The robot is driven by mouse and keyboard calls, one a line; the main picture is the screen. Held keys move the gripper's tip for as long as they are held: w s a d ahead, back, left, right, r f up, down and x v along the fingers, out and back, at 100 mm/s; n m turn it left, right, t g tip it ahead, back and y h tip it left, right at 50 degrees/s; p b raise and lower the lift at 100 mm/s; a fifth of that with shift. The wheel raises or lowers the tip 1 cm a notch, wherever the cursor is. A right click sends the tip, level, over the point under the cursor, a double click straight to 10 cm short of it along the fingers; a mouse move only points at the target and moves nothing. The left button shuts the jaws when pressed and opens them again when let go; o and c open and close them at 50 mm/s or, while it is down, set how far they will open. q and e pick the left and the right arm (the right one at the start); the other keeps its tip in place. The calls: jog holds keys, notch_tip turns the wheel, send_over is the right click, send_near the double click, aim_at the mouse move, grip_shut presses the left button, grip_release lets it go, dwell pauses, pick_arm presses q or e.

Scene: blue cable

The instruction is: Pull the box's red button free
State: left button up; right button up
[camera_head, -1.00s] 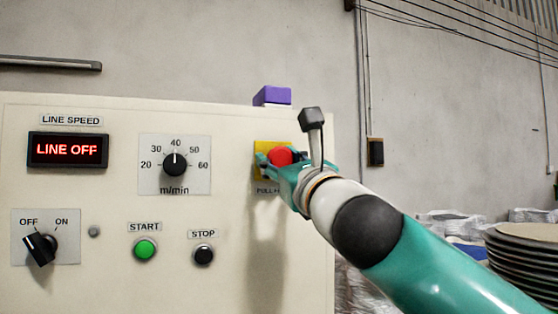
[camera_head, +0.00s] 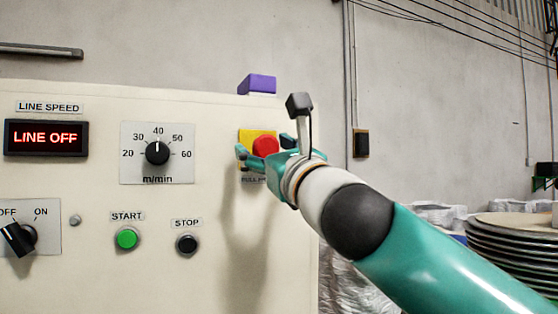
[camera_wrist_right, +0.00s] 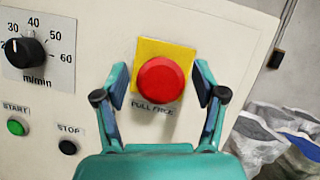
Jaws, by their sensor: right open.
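The red button (camera_head: 265,146) sits on a yellow plate (camera_head: 246,136) at the right of the cream control box (camera_head: 100,195). In the right wrist view the button (camera_wrist_right: 161,80) shows whole, with a label partly reading "PULL" below it. My right gripper (camera_head: 265,147) is in front of the button. In the right wrist view its open fingers (camera_wrist_right: 161,80) stand to the left and right of the button, with a visible gap on each side. The gripper's palm is below the button in that view. My left gripper is not in view.
The box also carries a "LINE OFF" display (camera_head: 46,138), a speed dial (camera_head: 157,152), an OFF/ON switch (camera_head: 19,239), a green START button (camera_head: 126,238) and a black STOP button (camera_head: 187,243). A purple block (camera_head: 257,84) is on top. Stacked round discs (camera_head: 515,250) stand at right.

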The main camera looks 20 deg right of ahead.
jog(key=v, duration=1.1)
jog(key=shift+s+f, duration=0.25)
jog(key=shift+s, duration=0.1)
